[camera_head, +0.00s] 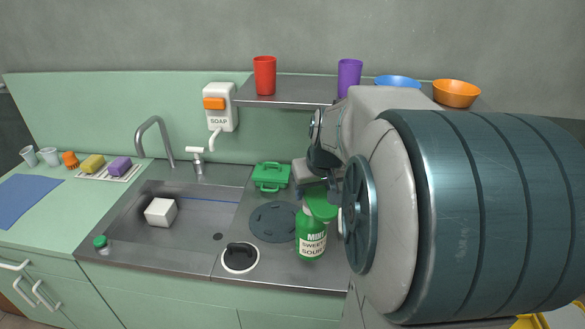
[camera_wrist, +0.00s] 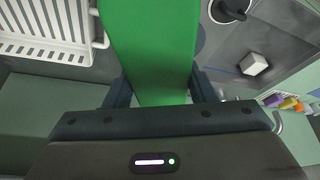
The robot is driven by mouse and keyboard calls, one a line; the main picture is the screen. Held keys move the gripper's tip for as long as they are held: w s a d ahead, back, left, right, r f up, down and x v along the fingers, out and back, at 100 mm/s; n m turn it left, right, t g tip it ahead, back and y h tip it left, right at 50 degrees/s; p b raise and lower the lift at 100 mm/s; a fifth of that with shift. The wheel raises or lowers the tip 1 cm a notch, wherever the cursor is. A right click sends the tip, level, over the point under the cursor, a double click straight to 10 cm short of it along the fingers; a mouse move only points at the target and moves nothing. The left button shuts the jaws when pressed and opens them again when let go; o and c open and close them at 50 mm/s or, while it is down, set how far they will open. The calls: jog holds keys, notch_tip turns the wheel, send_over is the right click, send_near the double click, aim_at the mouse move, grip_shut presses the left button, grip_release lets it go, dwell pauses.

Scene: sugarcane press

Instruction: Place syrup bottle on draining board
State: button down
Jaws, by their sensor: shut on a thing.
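The syrup bottle (camera_head: 311,240) is green with a pale label reading "MINT SWEET SOUR". It looks upright in the head view, at the front of the steel draining board (camera_head: 280,268), right of the sink. I cannot tell whether its base touches the steel. My gripper (camera_head: 318,190) is shut on its upper part, with my arm hiding some of it. In the wrist view the bottle's green surface (camera_wrist: 150,45) fills the space between the fingers of my gripper (camera_wrist: 160,92).
The sink (camera_head: 190,215) holds a white block (camera_head: 161,211). A dark round mat (camera_head: 273,221), a green box (camera_head: 270,177) and a black-and-white round item (camera_head: 240,257) are near the bottle. A shelf (camera_head: 290,92) with cups and bowls hangs behind. A white slotted rack (camera_wrist: 45,28) shows in the wrist view.

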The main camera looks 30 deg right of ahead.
jog(key=w+a+f+p, duration=0.1)
jog(key=w+a+f, duration=0.1)
jog(key=w+f, duration=0.3)
jog(key=shift+x, duration=1.25)
jog(key=shift+a+f, duration=0.15)
jog(key=c, duration=0.6)
grip_release()
jog(key=shift+s+f, duration=0.1)
jog(key=d+v, duration=0.1)
jog(key=v, duration=1.1)
jog(key=s+a+f, duration=0.1)
jog(key=s+a, duration=0.3)
jog(key=s, duration=0.1)
jog(key=s+a+f+n+g, duration=0.1)
jog(key=s+a, duration=0.4)
jog(key=s+a+f+n, duration=0.1)
jog(key=s+a+f, duration=0.1)
jog(key=s+a, duration=0.3)
jog(key=shift+s+a+y, duration=0.25)
jog(key=shift+y, duration=0.15)
